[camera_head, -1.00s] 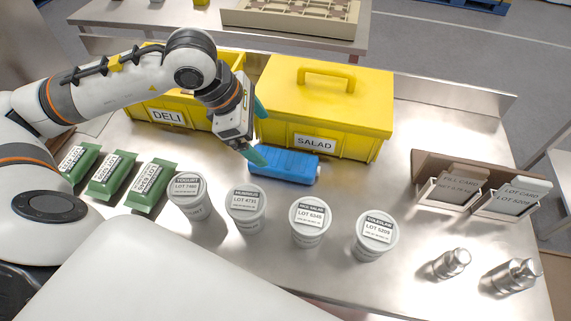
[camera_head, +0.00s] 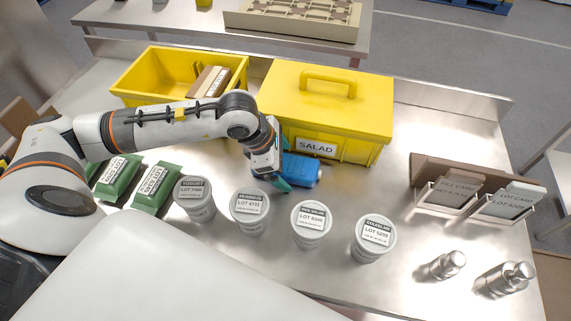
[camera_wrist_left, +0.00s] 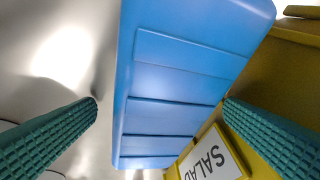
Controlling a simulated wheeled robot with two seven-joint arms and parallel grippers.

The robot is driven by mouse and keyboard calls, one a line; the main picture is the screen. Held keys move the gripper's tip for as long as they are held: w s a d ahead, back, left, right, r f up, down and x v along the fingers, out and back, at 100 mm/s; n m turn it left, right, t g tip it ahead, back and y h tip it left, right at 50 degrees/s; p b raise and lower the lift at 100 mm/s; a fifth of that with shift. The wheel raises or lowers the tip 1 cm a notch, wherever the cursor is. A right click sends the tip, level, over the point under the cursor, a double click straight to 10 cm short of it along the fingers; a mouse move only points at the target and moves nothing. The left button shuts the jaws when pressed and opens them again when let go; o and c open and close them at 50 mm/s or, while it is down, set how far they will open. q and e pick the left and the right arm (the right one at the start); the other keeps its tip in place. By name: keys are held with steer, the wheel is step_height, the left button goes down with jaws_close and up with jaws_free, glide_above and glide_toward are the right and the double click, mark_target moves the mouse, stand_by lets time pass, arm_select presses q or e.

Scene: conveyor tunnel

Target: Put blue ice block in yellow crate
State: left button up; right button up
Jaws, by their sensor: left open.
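The blue ice block (camera_head: 303,170) lies on the steel table in front of the lidded yellow crate labelled SALAD (camera_head: 345,100). The block also fills the middle of the left wrist view (camera_wrist_left: 175,85). My left gripper (camera_head: 281,169) is at the block's left end, its far finger mostly hidden. In the wrist view its teal fingers are spread apart, one on each side of the block; whether they touch it I cannot tell. An open yellow crate (camera_head: 140,97) stands at the back left, holding a brown box (camera_head: 212,80). My right gripper is not in view.
Several white tubs, including the yogurt tub (camera_head: 195,198) and the coleslaw tub (camera_head: 373,238), stand in a row in front. Green packs (camera_head: 154,188) lie at left. Card holders (camera_head: 448,195) and metal bottles (camera_head: 505,279) are at right.

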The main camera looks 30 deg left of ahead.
arm_select(q)
steer(key=shift+c, duration=0.4)
steer(key=c, duration=1.2)
steer(key=shift+c, duration=0.7)
